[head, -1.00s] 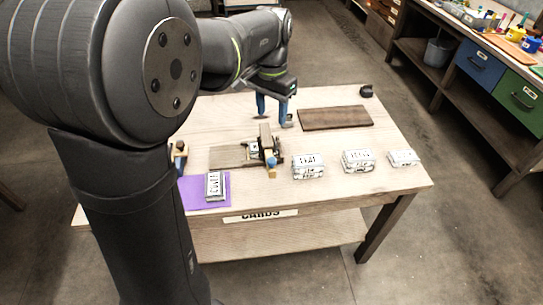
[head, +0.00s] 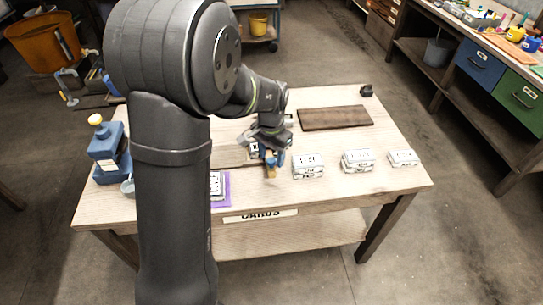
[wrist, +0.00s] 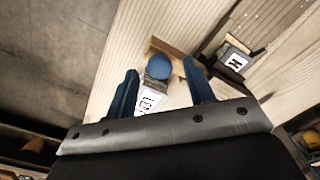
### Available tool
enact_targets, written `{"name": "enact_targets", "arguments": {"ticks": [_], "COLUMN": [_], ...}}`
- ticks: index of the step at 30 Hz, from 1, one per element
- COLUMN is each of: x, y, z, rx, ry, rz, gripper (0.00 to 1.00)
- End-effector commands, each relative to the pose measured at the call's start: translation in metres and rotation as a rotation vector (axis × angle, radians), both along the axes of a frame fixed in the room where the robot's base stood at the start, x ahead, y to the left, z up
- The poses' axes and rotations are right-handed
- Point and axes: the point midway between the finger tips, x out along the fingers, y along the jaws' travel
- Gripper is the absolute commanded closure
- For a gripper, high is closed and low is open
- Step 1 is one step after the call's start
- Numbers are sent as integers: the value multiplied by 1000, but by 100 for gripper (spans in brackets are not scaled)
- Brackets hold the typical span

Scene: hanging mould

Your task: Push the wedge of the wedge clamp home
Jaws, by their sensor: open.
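The wedge clamp (head: 271,171) stands at the front middle of the table, mostly hidden behind my gripper in the head view. In the wrist view its round blue end (wrist: 159,67) and a tan wooden bar (wrist: 180,60) show. My gripper (head: 274,160) is over the clamp, pointing down. In the wrist view my gripper (wrist: 162,80) is open, with one blue finger on each side of the blue end. No grip on it shows, and contact cannot be told. How far the wedge sits in the clamp is hidden.
White labelled blocks (head: 308,166) stand in a row to the right. A dark board (head: 335,118) lies behind them. A purple mat (head: 226,194) with a labelled block is at the front left. A blue jug (head: 108,150) stands at the left end of the table.

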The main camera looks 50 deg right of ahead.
Motion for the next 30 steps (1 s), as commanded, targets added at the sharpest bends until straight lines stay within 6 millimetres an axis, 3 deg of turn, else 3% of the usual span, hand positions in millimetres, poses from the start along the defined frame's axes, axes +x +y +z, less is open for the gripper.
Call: {"name": "enact_targets", "arguments": {"ticks": [11, 12, 19, 25, 30], "x": [0, 0, 0, 3, 23], "y": [0, 0, 0, -3, -22], "z": [-9, -9, -8, -8, -8], "rx": [0, 0, 0, -1, -3], "ry": [0, 0, 0, 0, -1], "rz": [0, 0, 0, 1, 2], "gripper": [51, 53, 99, 100, 100]}}
